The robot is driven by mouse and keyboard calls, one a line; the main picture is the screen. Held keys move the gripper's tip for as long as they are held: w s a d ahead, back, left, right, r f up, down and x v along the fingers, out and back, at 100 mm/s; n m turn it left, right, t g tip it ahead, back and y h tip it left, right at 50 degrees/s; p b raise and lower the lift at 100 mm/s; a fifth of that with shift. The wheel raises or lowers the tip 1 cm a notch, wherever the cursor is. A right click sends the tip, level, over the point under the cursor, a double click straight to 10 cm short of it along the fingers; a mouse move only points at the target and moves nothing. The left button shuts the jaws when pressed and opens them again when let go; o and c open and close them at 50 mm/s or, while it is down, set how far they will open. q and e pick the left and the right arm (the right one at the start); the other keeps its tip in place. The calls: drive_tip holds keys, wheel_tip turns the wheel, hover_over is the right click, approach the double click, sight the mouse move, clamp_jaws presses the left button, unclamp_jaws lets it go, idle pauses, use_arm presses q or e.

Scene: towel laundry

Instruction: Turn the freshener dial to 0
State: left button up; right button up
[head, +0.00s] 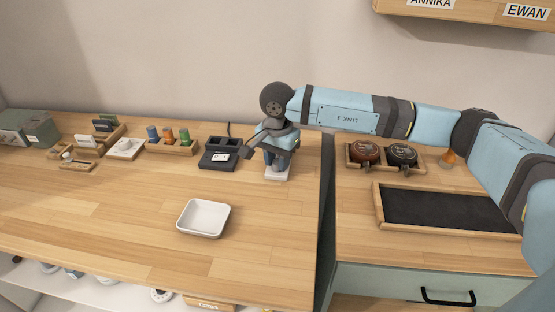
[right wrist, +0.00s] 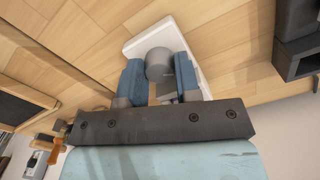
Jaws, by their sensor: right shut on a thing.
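The freshener (head: 277,176) is a small white plate-like unit on the wooden counter, near the counter's right end. In the right wrist view its white base (right wrist: 188,36) carries a round grey dial (right wrist: 159,62). My right gripper (head: 279,160) points down over it. In the right wrist view the two blue fingers are on either side of the dial, shut on it. The fingers and the gripper body hide part of the dial and base, and I cannot read any mark or number on it. My left gripper is not in view.
A dark charger-like block (head: 218,154) stands close left of the freshener. An empty white dish (head: 203,218) lies in front, with bare counter around it.

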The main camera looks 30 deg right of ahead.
sight(277, 162)
drive_tip(key=shift+r, duration=0.1)
drive_tip(key=o, duration=0.6)
drive_tip(key=shift+o, duration=0.2)
wheel_tip(277, 162, up, 14)
idle(0.4)
